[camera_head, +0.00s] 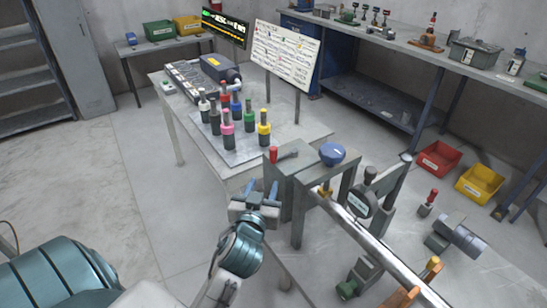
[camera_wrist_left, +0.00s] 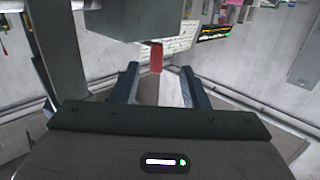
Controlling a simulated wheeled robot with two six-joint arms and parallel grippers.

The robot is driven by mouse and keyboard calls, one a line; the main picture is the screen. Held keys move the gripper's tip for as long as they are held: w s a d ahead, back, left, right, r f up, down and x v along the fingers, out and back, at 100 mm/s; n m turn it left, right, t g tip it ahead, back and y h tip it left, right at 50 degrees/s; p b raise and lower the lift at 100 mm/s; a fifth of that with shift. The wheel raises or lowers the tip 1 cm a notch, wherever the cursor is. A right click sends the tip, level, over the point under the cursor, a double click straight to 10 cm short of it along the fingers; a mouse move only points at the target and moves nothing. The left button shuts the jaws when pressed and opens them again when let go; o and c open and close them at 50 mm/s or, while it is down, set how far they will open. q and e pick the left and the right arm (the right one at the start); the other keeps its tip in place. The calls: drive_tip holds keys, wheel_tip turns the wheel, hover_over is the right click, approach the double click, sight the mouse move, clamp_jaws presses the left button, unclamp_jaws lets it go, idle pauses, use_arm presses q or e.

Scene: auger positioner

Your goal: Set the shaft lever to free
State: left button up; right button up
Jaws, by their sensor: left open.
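My left gripper (camera_head: 262,190) is open and empty, just in front of and below the red handle. In the left wrist view the red handle (camera_wrist_left: 156,57) shows beyond the gap between the two blue-grey fingers (camera_wrist_left: 160,88), apart from them, under the housing's grey edge (camera_wrist_left: 130,20). My right gripper is not in view.
A long metal shaft (camera_head: 375,245) runs from the housing to the lower right, with a round dial (camera_head: 358,205) beside it. Several coloured-top tools (camera_head: 228,128) stand on a plate behind. Red (camera_head: 438,160) and yellow (camera_head: 479,184) bins lie right. The floor at left is clear.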

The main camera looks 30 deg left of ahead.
sight(273, 156)
use_arm(q)
drive_tip(key=shift+t, duration=0.5)
drive_tip(key=p+x, duration=0.1)
drive_tip(key=x, duration=0.2)
drive_tip(key=r+p+x, duration=0.1)
drive_tip(key=x, duration=0.3)
drive_tip(key=r+p+x, duration=0.1)
drive_tip(key=x, duration=0.2)
drive_tip(key=shift+w+r, duration=0.1)
drive_tip(key=shift+w, duration=0.15)
drive_tip(key=shift+w+a, duration=0.15)
drive_tip(key=shift+w, duration=0.25)
clamp_jaws()
